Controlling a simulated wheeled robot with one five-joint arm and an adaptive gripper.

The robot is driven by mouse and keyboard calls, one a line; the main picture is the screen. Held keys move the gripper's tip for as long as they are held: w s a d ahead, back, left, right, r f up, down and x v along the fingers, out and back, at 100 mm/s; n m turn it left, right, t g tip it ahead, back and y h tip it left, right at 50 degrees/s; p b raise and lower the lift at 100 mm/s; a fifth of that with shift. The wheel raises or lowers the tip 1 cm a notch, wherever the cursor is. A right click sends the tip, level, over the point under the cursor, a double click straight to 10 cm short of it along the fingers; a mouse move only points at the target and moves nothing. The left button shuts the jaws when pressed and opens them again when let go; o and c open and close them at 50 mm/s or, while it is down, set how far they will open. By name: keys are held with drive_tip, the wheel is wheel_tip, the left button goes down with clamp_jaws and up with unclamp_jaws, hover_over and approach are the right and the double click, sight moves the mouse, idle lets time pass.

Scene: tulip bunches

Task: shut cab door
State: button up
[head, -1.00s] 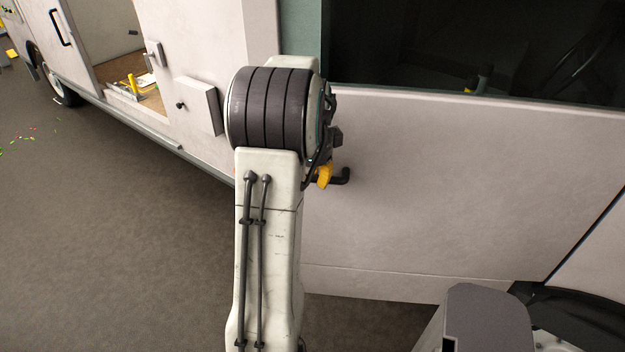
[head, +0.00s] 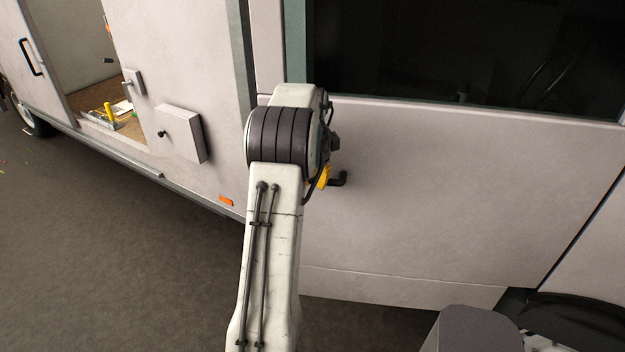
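The cab door (head: 450,200) is the pale panel with a dark window on the right of the head view. Its black handle (head: 339,179) sticks out just right of my arm. A dark strip (head: 241,50) shows between the door's left edge and the body side. The door looks slightly ajar, but how far is unclear. My gripper (head: 323,178) is mostly hidden behind my forearm. Only a yellow part shows, close beside the handle. I cannot tell whether it touches the handle or whether the fingers are open.
The pale van body (head: 190,60) runs to the left, with a small box with a knob (head: 180,134) and an orange marker (head: 226,201). An open side doorway (head: 80,60) shows a yellow item (head: 108,112) inside. The floor (head: 110,260) at lower left is clear.

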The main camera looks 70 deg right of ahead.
drive_tip(key=o, duration=0.3)
drive_tip(key=shift+f, duration=0.25)
drive_tip(key=shift+r, duration=0.1)
drive_tip(key=shift+r, duration=0.2)
wheel_tip(320, 180, up, 11)
drive_tip(key=a, duration=0.2)
drive_tip(key=shift+s+a+r, duration=0.15)
drive_tip(key=shift+s+r, duration=0.05)
